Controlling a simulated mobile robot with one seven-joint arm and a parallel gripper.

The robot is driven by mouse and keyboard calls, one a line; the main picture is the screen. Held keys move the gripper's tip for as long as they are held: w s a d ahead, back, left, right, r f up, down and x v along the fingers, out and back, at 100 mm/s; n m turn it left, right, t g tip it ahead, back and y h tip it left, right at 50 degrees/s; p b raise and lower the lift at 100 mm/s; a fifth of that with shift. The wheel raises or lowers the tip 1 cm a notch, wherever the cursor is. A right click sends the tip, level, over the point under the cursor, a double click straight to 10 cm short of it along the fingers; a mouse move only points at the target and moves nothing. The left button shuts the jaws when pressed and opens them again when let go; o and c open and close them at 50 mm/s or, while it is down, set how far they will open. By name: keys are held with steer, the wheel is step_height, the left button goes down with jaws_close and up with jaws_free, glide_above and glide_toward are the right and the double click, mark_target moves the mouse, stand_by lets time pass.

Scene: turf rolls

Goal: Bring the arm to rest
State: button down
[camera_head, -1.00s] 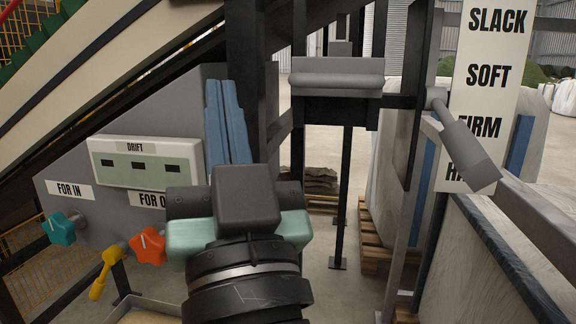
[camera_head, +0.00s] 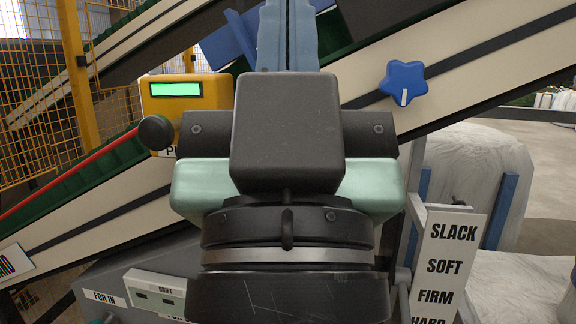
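My arm's dark wrist (camera_head: 288,135), with pale green side parts and a black ringed link below, fills the middle of the head view. My gripper (camera_head: 287,32) is beyond it at the top centre, seen from behind. Its blue fingers lie side by side with no gap visible, and I see nothing held. The fingertips are cut off by the top edge. Behind the gripper is a sloping conveyor with a cream side rail (camera_head: 455,75); I cannot tell how far apart they are.
A blue star knob (camera_head: 403,83) is on the rail at right. A yellow box with a green display (camera_head: 178,90) and a dark ball knob (camera_head: 156,132) are at left.

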step_height(320, 180, up, 14)
steer(key=p, duration=1.2)
steer(key=shift+s, duration=0.1)
